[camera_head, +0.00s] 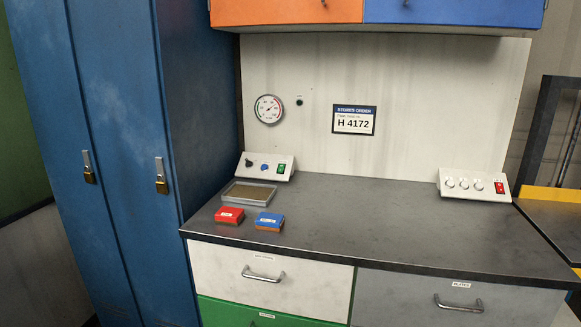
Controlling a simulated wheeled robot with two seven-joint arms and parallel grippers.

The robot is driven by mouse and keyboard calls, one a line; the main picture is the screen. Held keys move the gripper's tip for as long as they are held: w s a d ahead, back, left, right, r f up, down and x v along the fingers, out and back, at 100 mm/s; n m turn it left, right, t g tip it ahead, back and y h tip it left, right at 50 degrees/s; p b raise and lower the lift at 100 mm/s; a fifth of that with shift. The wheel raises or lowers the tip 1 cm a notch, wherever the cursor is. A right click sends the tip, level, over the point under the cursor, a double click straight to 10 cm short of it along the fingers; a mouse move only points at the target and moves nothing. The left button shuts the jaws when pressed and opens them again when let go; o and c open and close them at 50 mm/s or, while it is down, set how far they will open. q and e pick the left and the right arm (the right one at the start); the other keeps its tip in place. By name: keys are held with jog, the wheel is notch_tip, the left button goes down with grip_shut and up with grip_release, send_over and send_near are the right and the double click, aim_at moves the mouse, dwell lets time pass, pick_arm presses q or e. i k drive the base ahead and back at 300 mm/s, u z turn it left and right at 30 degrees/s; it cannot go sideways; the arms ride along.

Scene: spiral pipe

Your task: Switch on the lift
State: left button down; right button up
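Two small white control boxes stand at the back of the dark worktop. The left control box (248,166) has a dark knob, a blue knob and a green rocker switch (281,168). The right control box (471,183) has several pale knobs and a red rocker switch (499,187). The labels on both boxes are too small to read, so I cannot tell which one belongs to the lift. Neither of my grippers is in view.
The worktop (370,215) is mostly bare. A grey tray (269,203), a red box (229,215) and a blue box (269,221) lie at its left. A gauge (268,109) and a sign reading H 4172 (354,119) are on the wall. Padlocked blue lockers (120,130) stand left.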

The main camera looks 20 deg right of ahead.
aim_at(499, 186)
jog(key=z, duration=3.75)
jog(key=i, duration=2.6)
jog(key=u, duration=2.05)
